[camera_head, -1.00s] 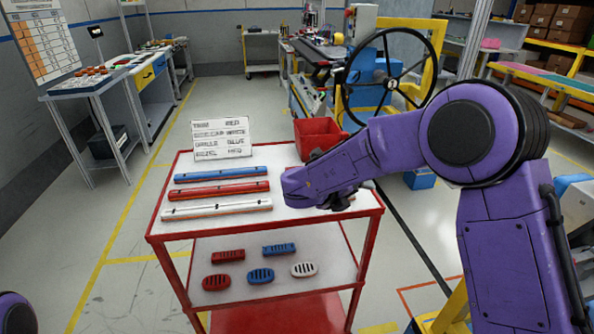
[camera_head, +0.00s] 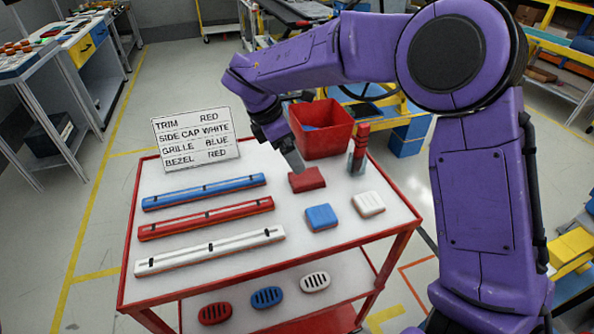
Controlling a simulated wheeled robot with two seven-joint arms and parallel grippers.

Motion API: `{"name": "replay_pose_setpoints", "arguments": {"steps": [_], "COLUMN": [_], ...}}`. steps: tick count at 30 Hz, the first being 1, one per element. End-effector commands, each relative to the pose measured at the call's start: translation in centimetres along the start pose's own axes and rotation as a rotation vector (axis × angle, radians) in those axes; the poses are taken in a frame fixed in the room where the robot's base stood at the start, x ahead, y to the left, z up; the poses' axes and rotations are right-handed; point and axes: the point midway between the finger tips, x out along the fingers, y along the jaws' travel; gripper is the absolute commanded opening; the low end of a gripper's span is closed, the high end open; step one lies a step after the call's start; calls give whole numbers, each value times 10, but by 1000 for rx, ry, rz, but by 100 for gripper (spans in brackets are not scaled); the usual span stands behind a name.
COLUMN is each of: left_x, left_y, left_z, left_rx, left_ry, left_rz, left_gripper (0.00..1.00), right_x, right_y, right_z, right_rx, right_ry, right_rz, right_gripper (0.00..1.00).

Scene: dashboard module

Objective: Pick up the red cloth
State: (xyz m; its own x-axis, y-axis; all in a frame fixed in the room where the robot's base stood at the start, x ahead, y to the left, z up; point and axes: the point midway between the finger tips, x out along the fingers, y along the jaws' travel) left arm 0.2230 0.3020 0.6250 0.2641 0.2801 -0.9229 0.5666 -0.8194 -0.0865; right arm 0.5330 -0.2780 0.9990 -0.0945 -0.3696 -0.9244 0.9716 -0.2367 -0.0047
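The red cloth (camera_head: 308,180) looks like a small flat red pad on the white top of the red-framed cart (camera_head: 160,270), in front of the red bin. My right gripper (camera_head: 291,160) points down at it from the upper left, with its tip at or just above the pad's left back edge. I cannot tell whether it touches. The fingers overlap in this view, so their opening is unclear. A similar blue pad (camera_head: 321,217) and a white pad (camera_head: 368,204) lie nearer the front. My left gripper is out of view.
A red bin (camera_head: 325,145) and an upright red-topped object (camera_head: 358,150) stand close behind the pads. Blue, red (camera_head: 205,217) and white bars lie to the left. A sign (camera_head: 195,140) stands at the back left. Slotted oval pieces (camera_head: 267,297) lie on the lower shelf.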

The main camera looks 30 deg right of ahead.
Motion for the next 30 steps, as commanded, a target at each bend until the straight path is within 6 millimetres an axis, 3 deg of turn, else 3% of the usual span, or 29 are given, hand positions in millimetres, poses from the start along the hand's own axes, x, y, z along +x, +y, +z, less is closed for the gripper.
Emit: {"name": "replay_pose_setpoints", "arguments": {"steps": [3, 15, 24, 30], "left_x": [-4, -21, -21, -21], "left_y": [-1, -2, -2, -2], "left_z": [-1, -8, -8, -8], "left_rx": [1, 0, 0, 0], "left_ry": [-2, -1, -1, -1], "left_rz": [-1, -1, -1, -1], "left_gripper": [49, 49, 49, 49], "right_x": [24, 84, 93, 93], "right_y": [0, 5, 6, 6], "right_z": [3, 1, -1, -1], "right_rx": [1, -2, -3, -4], "right_ry": [-3, -4, -3, -3], "right_rz": [-6, -5, -1, -1], "right_gripper": [94, 94, 94, 34]}}
